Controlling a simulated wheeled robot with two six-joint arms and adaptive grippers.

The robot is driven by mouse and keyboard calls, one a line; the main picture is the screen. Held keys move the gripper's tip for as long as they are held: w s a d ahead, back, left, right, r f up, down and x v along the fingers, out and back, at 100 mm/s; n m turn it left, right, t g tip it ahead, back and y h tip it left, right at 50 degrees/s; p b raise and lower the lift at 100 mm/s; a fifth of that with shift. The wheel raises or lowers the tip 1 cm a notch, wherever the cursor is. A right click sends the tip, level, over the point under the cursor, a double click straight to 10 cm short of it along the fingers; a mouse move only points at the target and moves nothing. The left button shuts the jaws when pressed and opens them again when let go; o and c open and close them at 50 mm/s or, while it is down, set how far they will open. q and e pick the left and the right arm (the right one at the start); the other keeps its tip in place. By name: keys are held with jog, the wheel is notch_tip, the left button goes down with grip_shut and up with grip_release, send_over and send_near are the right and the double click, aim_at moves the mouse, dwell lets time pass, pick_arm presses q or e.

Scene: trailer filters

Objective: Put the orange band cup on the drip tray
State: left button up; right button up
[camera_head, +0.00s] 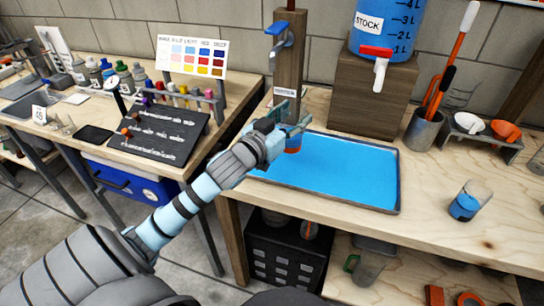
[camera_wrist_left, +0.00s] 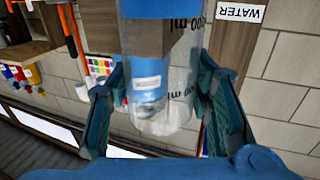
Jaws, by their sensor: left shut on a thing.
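My left gripper (camera_head: 291,126) is shut on a clear cup at the back left of the drip tray. In the head view the cup (camera_head: 293,148) is mostly hidden behind the fingers, and an orange band shows low on it. The left wrist view shows the clear cup (camera_wrist_left: 165,60) with dark millilitre marks between the two fingers; no orange band shows there. The drip tray (camera_head: 345,172) is a shallow, blue rectangular tray with a dark rim on the wooden bench. I cannot tell whether the cup touches it. My right gripper is not in view.
A wooden post with a blue-handled tap (camera_head: 283,38) stands behind the cup. A blue STOCK container (camera_head: 388,28) sits on a wooden block (camera_head: 370,95). A blue-banded cup (camera_head: 468,202) stands right of the tray. A tool holder (camera_head: 424,130) is at the back right.

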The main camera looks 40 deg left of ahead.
pick_arm(q)
jog(key=w+a+r+n+g+y+b, duration=0.1)
jog(key=w+a+n+y+b, duration=0.15)
jog(key=a, duration=0.25)
jog(key=w+a+r+n+y+b, duration=0.1)
jog(key=a+r+y, duration=0.1)
jog(key=a+y, duration=0.15)
jog(key=shift+h, duration=0.3)
jog(key=f+b, duration=0.1)
jog(key=f, duration=0.2)
jog(key=f+b, duration=0.1)
jog(key=f, duration=0.2)
jog(key=f+b, duration=0.1)
jog(key=f, duration=0.3)
jog(key=shift+w+a+b, duration=0.1)
jog(key=shift+a+b, duration=0.15)
jog(key=shift+b, duration=0.1)
jog(key=shift+r, duration=0.1)
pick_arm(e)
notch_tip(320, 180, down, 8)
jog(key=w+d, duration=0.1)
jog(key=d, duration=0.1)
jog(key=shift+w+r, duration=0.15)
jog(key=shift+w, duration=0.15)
pick_arm(q)
jog(key=o, duration=1.2)
